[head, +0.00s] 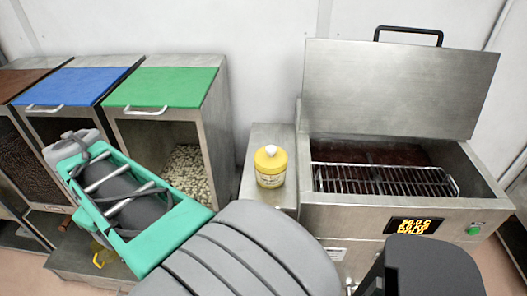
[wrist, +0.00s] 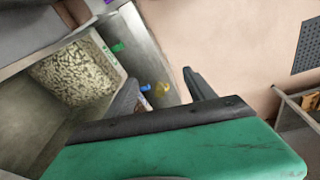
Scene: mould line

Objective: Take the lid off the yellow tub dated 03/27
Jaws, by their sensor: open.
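A yellow tub (head: 270,170) stands upright on a narrow steel stand, between the bins and the steel tank. A yellow lid with a white knob (head: 271,150) sits on top of it. The tub has a pale label whose print is too small to read, so I cannot tell its date. My gripper (wrist: 160,78) shows in the wrist view with its two dark fingers apart and nothing between them. It points down towards a steel ledge, away from the tub. In the head view my own arm hides the fingers. The tub is not visible in the wrist view.
A steel tank (head: 320,215) with a raised lid and wire rack stands right of the tub. Left are bins with green (head: 165,86) and blue (head: 72,86) lids. A yellow scoop (wrist: 162,88) lies on the low ledge (wrist: 145,45), near green, blue and purple items.

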